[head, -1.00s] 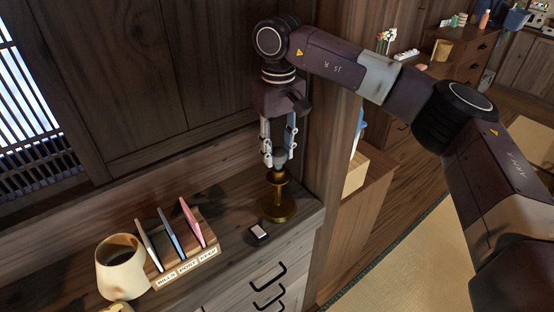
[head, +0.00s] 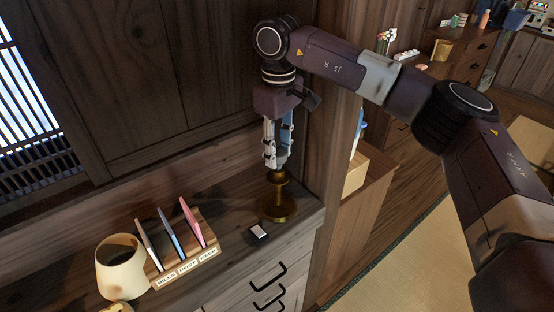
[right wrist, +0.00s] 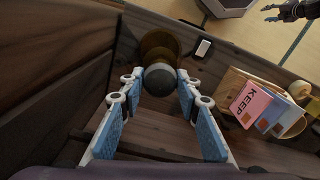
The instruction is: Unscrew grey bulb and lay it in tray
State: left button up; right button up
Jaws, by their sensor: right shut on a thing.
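The grey bulb (right wrist: 160,80) shows as a dark round shape between the fingertips in the right wrist view. My right gripper (head: 277,160) points down and is shut on it. In the head view the fingers mostly hide the bulb. Directly below stands the brass lamp base (head: 279,207), upright on the cabinet top near its right end. The bulb is at the lamp's top; I cannot tell whether it is still threaded in. My left gripper (right wrist: 268,13) shows small at the top right of the right wrist view, fingers apart and empty. I cannot make out a tray.
A small dark box with a white face (head: 259,232) lies before the lamp. To the left are a wooden letter rack (head: 186,266) with several cards and a cream mug-like vessel (head: 121,270). A wooden post (head: 334,120) stands close right of my gripper.

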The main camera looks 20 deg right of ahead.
jog(key=shift+r, duration=0.15)
jog(key=shift+r+p, duration=1.85)
jog(key=shift+r, duration=0.5)
